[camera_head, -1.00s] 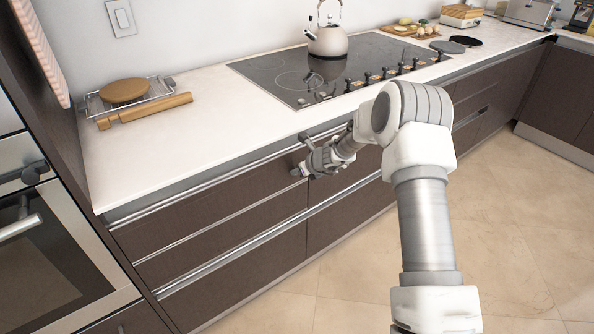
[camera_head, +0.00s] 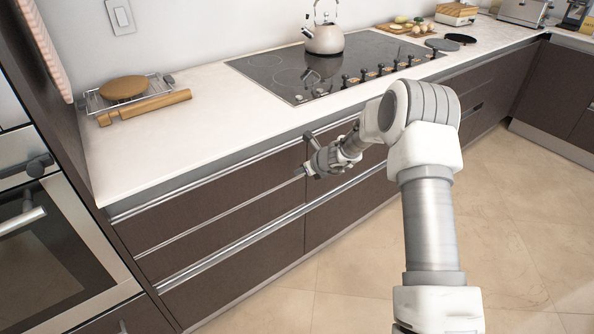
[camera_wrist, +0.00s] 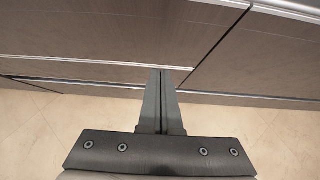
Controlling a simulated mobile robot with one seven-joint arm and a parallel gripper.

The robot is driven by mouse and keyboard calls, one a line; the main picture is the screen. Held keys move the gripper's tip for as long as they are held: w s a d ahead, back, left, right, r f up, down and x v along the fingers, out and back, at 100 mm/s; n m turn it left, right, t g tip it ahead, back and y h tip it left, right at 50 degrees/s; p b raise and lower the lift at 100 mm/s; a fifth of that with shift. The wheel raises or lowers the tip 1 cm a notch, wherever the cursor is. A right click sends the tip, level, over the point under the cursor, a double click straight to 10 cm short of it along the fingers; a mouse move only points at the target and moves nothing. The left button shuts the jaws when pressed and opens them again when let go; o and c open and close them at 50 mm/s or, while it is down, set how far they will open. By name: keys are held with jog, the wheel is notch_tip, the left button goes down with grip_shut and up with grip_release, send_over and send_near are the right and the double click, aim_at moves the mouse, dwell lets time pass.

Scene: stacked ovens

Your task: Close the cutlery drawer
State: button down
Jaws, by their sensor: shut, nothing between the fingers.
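A run of dark brown drawer fronts (camera_head: 215,205) with metal rails lies under the white counter in the head view. No label tells which is the cutlery drawer, and no drawer interior shows. The fronts at the left look about flush; a small opening cannot be ruled out. My gripper (camera_head: 302,172) is at the right end of the left upper front, near the vertical seam. In the wrist view my gripper (camera_wrist: 161,74) has its fingers together and empty, pointing at a brown front (camera_wrist: 100,40). I cannot tell whether they touch it.
An oven (camera_head: 45,240) stands at the left. The tiled floor (camera_head: 350,275) is clear.

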jog(key=f+p+v, duration=0.1)
jog(key=v, duration=1)
jog(key=s+a+r+n+g, duration=0.1)
jog(key=s+a+r+n, duration=0.1)
jog(key=s+r+n, duration=0.65)
jog(key=s+a+r+n, duration=0.2)
jog(key=s+r+n, duration=0.6)
jog(key=r, duration=0.2)
jog(key=s+d+r+n+h, duration=0.2)
jog(key=s+d+n, duration=0.15)
jog(key=s, duration=0.45)
jog(key=s+d+r+n+h, duration=0.1)
jog(key=s+d+n, duration=0.2)
jog(key=s+n, duration=0.3)
jog(key=s+d+r+n+h, duration=0.2)
jog(key=s+d+n, duration=0.1)
jog(key=s, duration=0.6)
notch_tip(320, 180, up, 11)
jog(key=p, duration=1.2)
jog(key=shift+a+g, duration=0.25)
jog(key=shift+g, duration=0.15)
jog(key=shift+w+r, duration=0.1)
jog(key=shift+r, duration=0.05)
